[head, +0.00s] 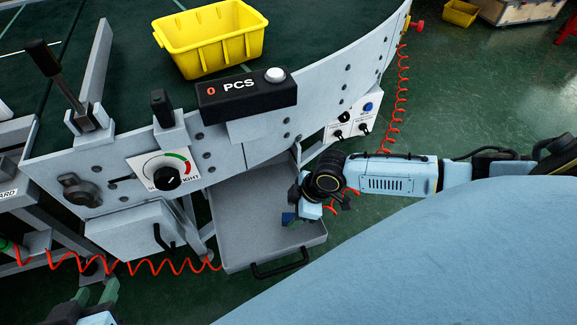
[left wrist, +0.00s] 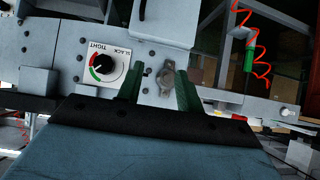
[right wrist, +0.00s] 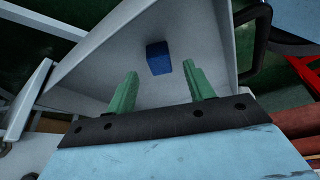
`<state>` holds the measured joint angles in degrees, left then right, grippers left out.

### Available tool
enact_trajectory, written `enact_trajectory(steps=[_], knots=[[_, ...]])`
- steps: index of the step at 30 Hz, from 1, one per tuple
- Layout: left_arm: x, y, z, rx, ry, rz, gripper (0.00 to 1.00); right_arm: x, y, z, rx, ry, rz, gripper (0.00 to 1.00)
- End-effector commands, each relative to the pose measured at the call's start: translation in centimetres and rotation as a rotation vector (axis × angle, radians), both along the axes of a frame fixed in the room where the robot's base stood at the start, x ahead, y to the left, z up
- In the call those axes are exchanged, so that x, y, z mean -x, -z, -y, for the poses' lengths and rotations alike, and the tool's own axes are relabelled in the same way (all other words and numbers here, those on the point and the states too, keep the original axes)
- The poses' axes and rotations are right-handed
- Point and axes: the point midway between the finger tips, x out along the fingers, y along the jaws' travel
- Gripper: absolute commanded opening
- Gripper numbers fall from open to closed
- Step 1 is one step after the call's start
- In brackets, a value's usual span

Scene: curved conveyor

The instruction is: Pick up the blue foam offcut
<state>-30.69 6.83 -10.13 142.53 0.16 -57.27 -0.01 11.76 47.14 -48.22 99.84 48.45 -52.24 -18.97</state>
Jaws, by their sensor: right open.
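The blue foam offcut (right wrist: 158,57) is a small dark blue block lying on the floor of a grey pull-out tray (right wrist: 110,67). In the head view the offcut (head: 288,218) is partly hidden by my right gripper (head: 302,217), which reaches over the right side of the tray (head: 240,215). In the right wrist view my right gripper (right wrist: 160,70) is open, and the offcut shows beyond and between its two green fingers, with no visible contact. My left gripper (head: 97,291) is open and empty at the lower left, and its spread fingers also show in the left wrist view (left wrist: 160,70).
The curved conveyor (head: 330,70) stands above the tray, with a yellow bin (head: 212,38) and a black PCS counter box (head: 246,95). A black handle (head: 280,266) runs along the tray front.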

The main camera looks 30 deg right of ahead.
Motion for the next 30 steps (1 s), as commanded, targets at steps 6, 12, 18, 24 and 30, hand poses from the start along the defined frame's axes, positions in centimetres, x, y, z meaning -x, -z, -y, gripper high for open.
enact_trajectory(steps=[6,12,18,24,30], knots=[[-2.2,-2.8,1.3,0.056,0.018,0.212,0.36,-0.2,1.5,-0.5,-0.001,0.001,0.000,0.53],[-3.1,-5.1,2.0,0.094,0.029,0.350,0.36,-0.4,2.3,-0.7,0.000,0.001,0.000,0.53],[-3.3,-5.7,2.1,0.104,0.031,0.383,0.36,-0.5,2.5,-0.8,0.001,0.000,0.001,0.53],[-3.3,-5.7,2.1,0.103,0.031,0.382,0.36,-0.5,2.4,-0.8,0.000,0.000,0.000,0.45],[-3.3,-5.7,2.1,0.102,0.031,0.381,0.36,-0.5,2.4,-0.8,0.000,0.000,0.000,0.19]])
